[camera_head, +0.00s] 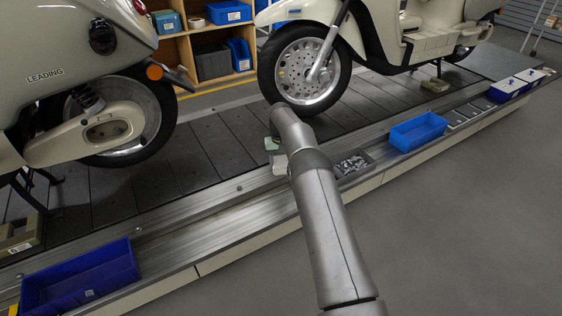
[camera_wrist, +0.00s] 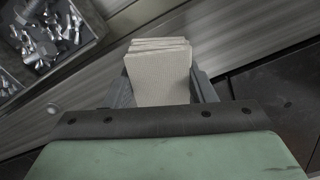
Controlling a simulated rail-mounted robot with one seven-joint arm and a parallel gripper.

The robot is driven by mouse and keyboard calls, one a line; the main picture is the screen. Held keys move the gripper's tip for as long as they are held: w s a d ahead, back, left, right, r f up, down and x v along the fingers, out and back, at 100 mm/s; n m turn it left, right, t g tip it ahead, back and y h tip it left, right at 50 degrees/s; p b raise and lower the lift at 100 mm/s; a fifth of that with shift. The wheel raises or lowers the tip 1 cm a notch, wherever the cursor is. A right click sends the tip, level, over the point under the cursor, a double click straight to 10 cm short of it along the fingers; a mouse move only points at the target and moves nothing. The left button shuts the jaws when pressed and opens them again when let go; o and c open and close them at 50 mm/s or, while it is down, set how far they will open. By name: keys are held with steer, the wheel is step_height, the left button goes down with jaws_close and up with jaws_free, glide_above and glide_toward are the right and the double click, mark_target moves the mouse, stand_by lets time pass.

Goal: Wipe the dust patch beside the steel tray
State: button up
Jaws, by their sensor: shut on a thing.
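My gripper (camera_wrist: 162,88) is shut on a folded beige cloth (camera_wrist: 161,68), which stands out between the two fingers. In the head view the cloth (camera_head: 279,165) shows as a small pale piece beside my arm, over the conveyor's near metal edge. The steel tray (camera_head: 369,158) holds several small metal parts and sits on that edge, right of the cloth. In the wrist view the tray (camera_wrist: 93,22) is at the upper left, apart from the cloth. I cannot make out a dust patch in either view; my arm and the cloth cover part of the edge.
A blue bin (camera_head: 418,131) stands right of the steel tray, and a larger dark blue bin (camera_head: 80,279) is at the lower left. Cream scooters (camera_head: 90,85) stand on the dark slats (camera_head: 205,150) behind the edge. The grey floor (camera_head: 470,230) at the right is clear.

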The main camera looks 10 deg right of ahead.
mark_target(264, 176)
steer(key=shift+s+a+f, duration=0.1)
steer(key=shift+s+a, duration=0.1)
steer(key=shift+a, duration=0.35)
steer(key=shift+s+a+f, duration=0.1)
steer(key=shift+s+a, duration=0.15)
steer(key=shift+a, duration=0.35)
steer(key=shift+s+a+f, duration=0.1)
steer(key=shift+s+a, duration=0.1)
steer(key=shift+a, duration=0.35)
steer(key=shift+s+a+p, duration=0.3)
steer(key=shift+a, duration=0.55)
steer(key=shift+s+a+p, duration=0.25)
steer(key=shift+s+a, duration=0.05)
steer(key=shift+a, duration=0.55)
steer(key=shift+w+d+r+p, duration=0.1)
steer(key=shift+r+p, duration=0.75)
steer(key=shift+r, duration=0.75)
steer(key=shift+w+d+r+p, duration=0.1)
steer(key=shift+r+p, duration=0.75)
steer(key=shift+r, duration=0.75)
step_height(264, 176, up, 3)
steer(key=shift+r+p, duration=0.1)
steer(key=shift+p, duration=0.95)
